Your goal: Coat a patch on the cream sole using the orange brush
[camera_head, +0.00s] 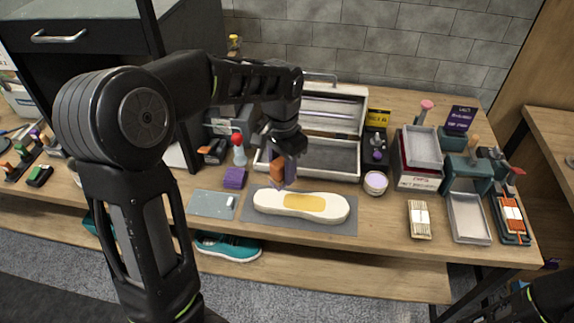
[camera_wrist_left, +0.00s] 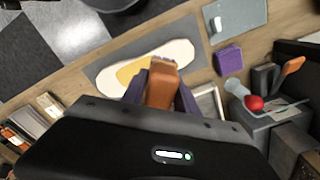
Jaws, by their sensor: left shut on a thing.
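The cream sole (camera_head: 268,202) lies flat on a grey mat (camera_head: 345,228), with a yellow-tan patch (camera_head: 305,203) over its middle. The sole (camera_wrist_left: 180,50) and patch (camera_wrist_left: 128,72) also show in the left wrist view. My left gripper (camera_head: 284,172) is shut on the orange brush (camera_head: 277,168) over the left part of the sole. In the left wrist view the brush (camera_wrist_left: 161,88) points at the sole between the purple-grey fingers of my left gripper (camera_wrist_left: 162,90). I cannot tell whether its bristles touch the sole. My right gripper is not in view.
A purple block (camera_head: 234,178) and a blue-grey mat (camera_head: 208,204) lie left of the sole. A small bowl (camera_head: 375,183) stands right of it. Behind is an open metal toolbox (camera_head: 335,160). Trays and racks fill the right. The tabletop between bowl and bundled sticks (camera_head: 419,220) is free.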

